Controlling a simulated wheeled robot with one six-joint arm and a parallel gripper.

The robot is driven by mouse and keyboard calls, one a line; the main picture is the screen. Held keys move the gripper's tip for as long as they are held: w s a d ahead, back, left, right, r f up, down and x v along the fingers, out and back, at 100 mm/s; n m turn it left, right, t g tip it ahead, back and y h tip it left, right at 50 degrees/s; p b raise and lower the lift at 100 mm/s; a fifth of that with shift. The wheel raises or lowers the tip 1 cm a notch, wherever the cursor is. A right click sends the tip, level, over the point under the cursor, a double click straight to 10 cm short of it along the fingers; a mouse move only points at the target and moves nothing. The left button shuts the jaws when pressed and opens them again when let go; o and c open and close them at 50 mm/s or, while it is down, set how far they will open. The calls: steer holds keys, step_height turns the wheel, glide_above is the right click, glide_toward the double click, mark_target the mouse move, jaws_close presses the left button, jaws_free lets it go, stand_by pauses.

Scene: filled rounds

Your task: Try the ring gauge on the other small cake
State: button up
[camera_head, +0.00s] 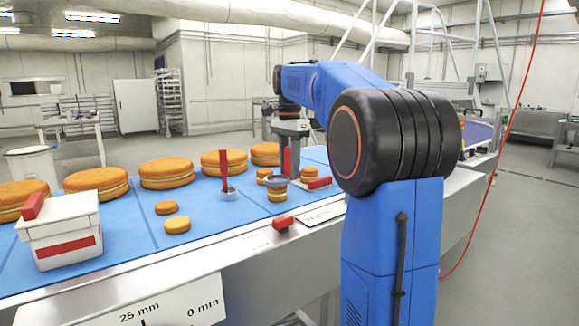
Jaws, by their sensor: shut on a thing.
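My gripper (291,146) points down over the blue belt at the middle of the view. It is shut on the upright red handle of the ring gauge (287,163). The gauge's dark ring is low at the handle's foot, at the top of a small filled cake (278,194). I cannot tell whether the ring is around this cake or just above it. Another small cake (264,172) sits just behind, and one more (308,172) is to the right. Two small cakes, one orange-brown (166,208) and one paler (177,225), lie apart farther left.
Several large filled cakes (167,171) line the back of the blue belt (120,225). A red-handled tool with a pale round foot (229,194) stands left of the gauge. A white box with a red handle (63,232) is at left.

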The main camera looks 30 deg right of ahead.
mark_target(289, 147)
steer(key=shift+f, duration=2.7)
stand_by(1.3)
stand_by(0.6)
steer(key=shift+r, duration=4.85)
